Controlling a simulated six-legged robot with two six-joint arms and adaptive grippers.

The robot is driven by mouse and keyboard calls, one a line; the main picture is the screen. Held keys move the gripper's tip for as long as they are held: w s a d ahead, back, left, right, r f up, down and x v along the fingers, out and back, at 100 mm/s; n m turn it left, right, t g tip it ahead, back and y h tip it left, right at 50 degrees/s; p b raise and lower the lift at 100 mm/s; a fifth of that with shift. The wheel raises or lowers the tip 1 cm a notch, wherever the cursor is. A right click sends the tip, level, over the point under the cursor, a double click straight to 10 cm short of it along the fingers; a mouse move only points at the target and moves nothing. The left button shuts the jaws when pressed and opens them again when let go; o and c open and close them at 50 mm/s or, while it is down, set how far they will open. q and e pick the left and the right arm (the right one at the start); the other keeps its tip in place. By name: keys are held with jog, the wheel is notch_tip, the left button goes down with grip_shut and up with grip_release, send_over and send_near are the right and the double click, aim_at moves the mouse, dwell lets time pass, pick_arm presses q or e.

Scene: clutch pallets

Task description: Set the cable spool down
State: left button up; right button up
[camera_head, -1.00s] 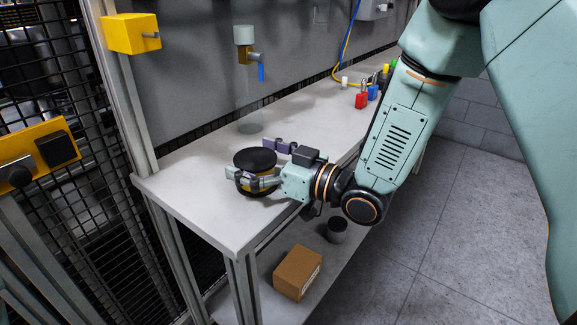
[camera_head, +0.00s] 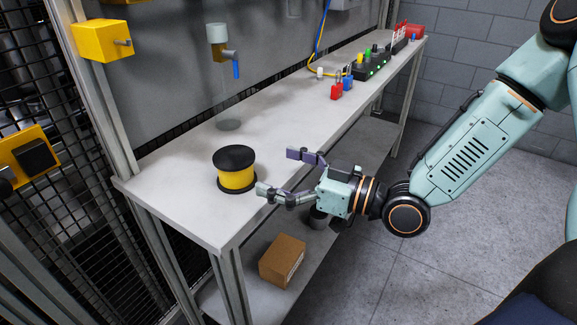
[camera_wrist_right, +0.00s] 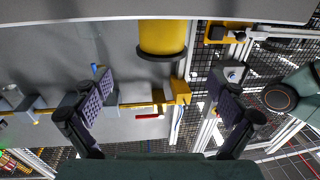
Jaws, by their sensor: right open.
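The cable spool (camera_head: 238,178), yellow with black flanges, stands upright on the grey workbench (camera_head: 200,225) near its left end. My right gripper (camera_head: 277,172) is just to the right of the spool, over the bench's front edge. Its fingers are spread wide and empty, and they look apart from the spool. In the right wrist view the spool (camera_wrist_right: 162,38) shows at the top, beyond the open fingers of the gripper (camera_wrist_right: 163,88). My left gripper is in neither view.
A red padlock (camera_head: 337,91) and a blue one (camera_head: 348,83) are farther along the bench. A cardboard box (camera_head: 282,260) sits on the lower shelf. The bench between spool and padlocks is clear.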

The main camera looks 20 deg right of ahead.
jog(key=shift+p+v, duration=0.45)
jog(key=shift+v, duration=0.55)
